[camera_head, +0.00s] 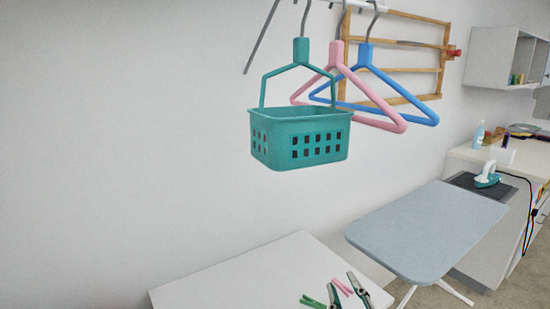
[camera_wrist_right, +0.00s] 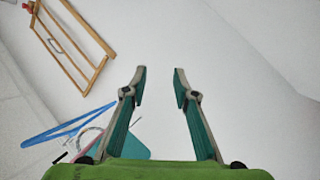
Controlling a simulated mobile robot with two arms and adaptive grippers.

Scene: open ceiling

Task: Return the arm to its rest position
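My right gripper (camera_head: 342,283) shows at the bottom of the head view, with only its fingertips in the picture, in front of the white table. In the right wrist view the same gripper (camera_wrist_right: 160,71) is open, with nothing between its fingers. The rest of the right arm is out of the picture in the head view. My left arm and gripper are in neither view.
A teal basket (camera_head: 300,140), a pink hanger (camera_head: 336,75) and a blue hanger (camera_head: 400,93) hang from a rail. A green clothespin (camera_head: 312,302) and a pink one (camera_head: 341,286) lie on the white table (camera_head: 235,280). An ironing board (camera_head: 425,230) stands right.

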